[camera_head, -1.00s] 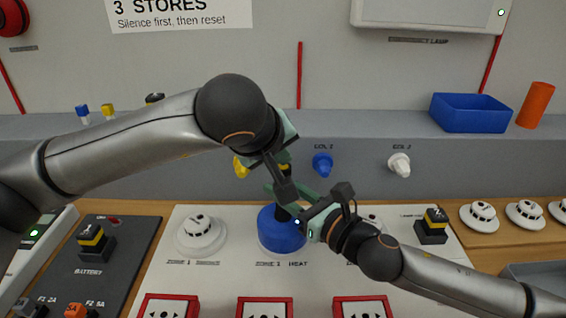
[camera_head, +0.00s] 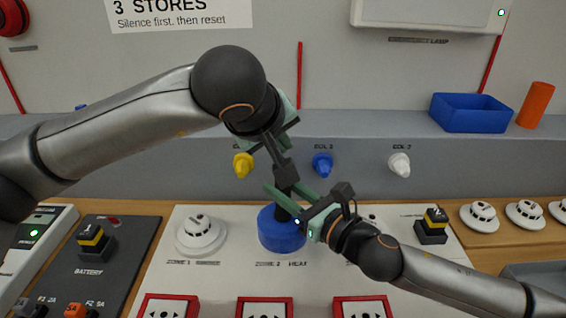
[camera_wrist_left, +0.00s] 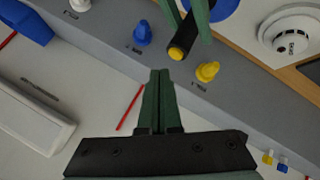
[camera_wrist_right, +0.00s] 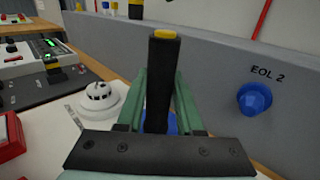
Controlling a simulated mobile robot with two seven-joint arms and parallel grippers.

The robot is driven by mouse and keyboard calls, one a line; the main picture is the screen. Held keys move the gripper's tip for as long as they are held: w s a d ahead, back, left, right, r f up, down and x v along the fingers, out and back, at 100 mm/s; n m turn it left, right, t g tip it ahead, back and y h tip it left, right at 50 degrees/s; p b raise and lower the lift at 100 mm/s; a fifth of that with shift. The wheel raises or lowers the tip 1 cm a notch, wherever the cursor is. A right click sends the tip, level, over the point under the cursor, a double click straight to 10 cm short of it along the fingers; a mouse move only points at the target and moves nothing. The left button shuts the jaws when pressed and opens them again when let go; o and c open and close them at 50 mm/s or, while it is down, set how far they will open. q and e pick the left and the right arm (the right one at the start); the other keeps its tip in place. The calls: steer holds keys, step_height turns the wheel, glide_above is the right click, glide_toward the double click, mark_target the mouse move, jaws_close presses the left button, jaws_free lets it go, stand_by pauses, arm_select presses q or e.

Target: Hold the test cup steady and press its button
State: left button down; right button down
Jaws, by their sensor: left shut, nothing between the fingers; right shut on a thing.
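The test cup (camera_head: 281,232) is blue with a black upright handle (camera_wrist_right: 162,85). It stands over the middle detector position, marked zone 2 heat. A yellow button (camera_wrist_right: 165,34) tops the handle; it also shows in the left wrist view (camera_wrist_left: 177,53) but is hidden in the head view. My right gripper (camera_head: 287,196) is shut on the handle, below the button. My left gripper (camera_head: 281,163) is shut and empty above the cup. In the left wrist view its fingertips (camera_wrist_left: 160,72) appear near the button, with a small gap in the picture.
Yellow (camera_head: 243,165), blue (camera_head: 322,164) and white (camera_head: 399,163) plugs stick out of the grey ledge behind. A white smoke detector (camera_head: 201,235) is left of the cup. Red call points (camera_head: 264,307) line the front. A blue bin (camera_head: 470,112) sits on the ledge.

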arm_select(q)
steer(key=shift+r, duration=2.1)
arm_select(e)
steer(key=shift+c, duration=2.4)
jaws_free()
steer(key=shift+d, duration=0.1)
